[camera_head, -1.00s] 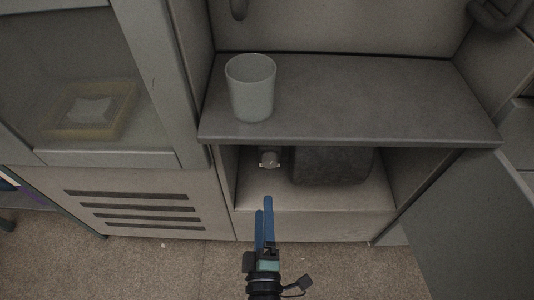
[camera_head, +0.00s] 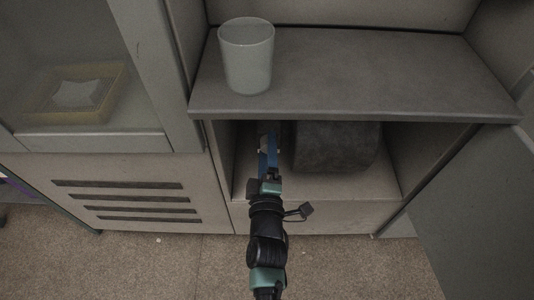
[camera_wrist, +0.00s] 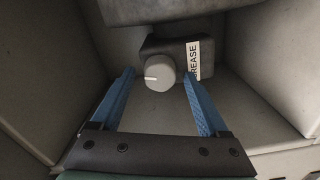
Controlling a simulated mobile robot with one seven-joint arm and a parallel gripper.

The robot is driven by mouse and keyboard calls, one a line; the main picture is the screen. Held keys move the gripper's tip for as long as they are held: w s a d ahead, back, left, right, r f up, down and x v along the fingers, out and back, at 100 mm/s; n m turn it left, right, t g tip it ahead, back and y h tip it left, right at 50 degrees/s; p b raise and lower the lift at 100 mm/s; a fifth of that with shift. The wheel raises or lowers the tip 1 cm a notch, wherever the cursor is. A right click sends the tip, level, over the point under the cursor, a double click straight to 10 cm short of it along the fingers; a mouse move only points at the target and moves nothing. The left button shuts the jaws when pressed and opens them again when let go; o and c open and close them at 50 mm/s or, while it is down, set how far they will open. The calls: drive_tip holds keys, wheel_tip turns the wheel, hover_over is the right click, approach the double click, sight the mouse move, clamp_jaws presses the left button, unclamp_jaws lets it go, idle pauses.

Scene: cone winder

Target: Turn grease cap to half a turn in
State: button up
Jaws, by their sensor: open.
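The grease cap (camera_wrist: 160,73) is a round grey knob with a white line on its face. In the wrist view the line lies near level, running from the cap's middle to the left. The cap sits on the front of a dark box (camera_wrist: 178,50) with a white label reading "GREASE". My gripper (camera_wrist: 157,74) has two blue fingers, open, one on each side of the cap. Gaps show between both fingers and the cap in the wrist view. In the head view my gripper (camera_head: 268,138) reaches into the bay and mostly hides the cap.
A dark rounded block (camera_head: 336,148) stands in the bay just right of my gripper. A shelf (camera_head: 380,75) roofs the bay and carries a pale cup (camera_head: 247,57). The bay's side walls are close. An open door panel (camera_head: 480,200) is at the right.

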drive_tip(key=shift+w, duration=0.1)
clamp_jaws()
drive_tip(key=shift+m, duration=0.8)
unclamp_jaws()
drive_tip(key=s+p, duration=0.5)
drive_tip(key=s, duration=0.8)
drive_tip(key=shift+p, duration=0.3)
